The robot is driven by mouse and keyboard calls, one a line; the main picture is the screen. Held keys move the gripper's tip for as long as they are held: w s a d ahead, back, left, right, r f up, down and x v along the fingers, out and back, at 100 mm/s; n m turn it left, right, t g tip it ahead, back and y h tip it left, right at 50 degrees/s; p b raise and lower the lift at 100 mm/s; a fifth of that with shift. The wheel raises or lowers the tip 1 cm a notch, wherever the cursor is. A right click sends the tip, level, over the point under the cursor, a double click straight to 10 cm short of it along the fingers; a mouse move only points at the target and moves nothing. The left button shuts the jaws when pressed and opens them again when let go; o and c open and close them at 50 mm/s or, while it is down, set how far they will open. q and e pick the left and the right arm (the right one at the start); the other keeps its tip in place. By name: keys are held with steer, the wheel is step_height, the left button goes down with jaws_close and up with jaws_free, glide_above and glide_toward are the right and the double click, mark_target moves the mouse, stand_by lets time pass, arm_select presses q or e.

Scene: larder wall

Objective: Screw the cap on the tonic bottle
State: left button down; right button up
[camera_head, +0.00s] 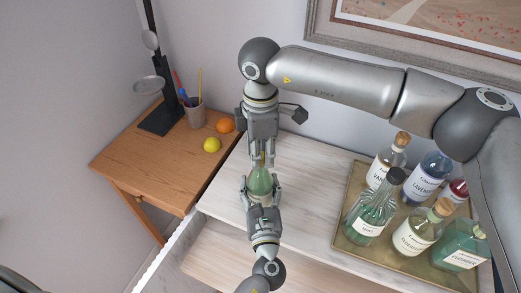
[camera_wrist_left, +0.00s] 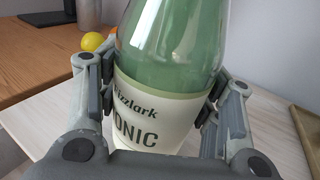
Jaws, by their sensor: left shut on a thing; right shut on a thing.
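The green tonic bottle (camera_head: 259,183) stands upright on the pale wooden top, near its front left edge. In the left wrist view the bottle (camera_wrist_left: 170,45) fills the middle, with a cream label reading "TONIC". My left gripper (camera_head: 260,188) comes in from the front and is shut around the bottle's body; its fingers flank the label in the left wrist view (camera_wrist_left: 155,95). My right gripper (camera_head: 262,153) points down from above, shut at the top of the bottle. The cap is mostly hidden between its fingers, and I cannot tell how it sits on the neck.
A brass tray (camera_head: 348,238) with several bottles stands to the right. A lower wooden desk (camera_head: 140,160) at left holds a lamp (camera_head: 160,115), a pencil cup (camera_head: 195,115), a lemon (camera_head: 212,145) and an orange (camera_head: 225,125). An open drawer (camera_head: 220,255) lies below the front edge.

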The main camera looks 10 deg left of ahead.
steer(key=shift+w+r+m, duration=0.1)
steer(key=shift+m, duration=0.6)
steer(key=o, duration=0.8)
step_height(320, 180, up, 12)
steer(key=shift+f, duration=0.1)
arm_select(q)
steer(key=shift+c, duration=1.7)
jaws_free()
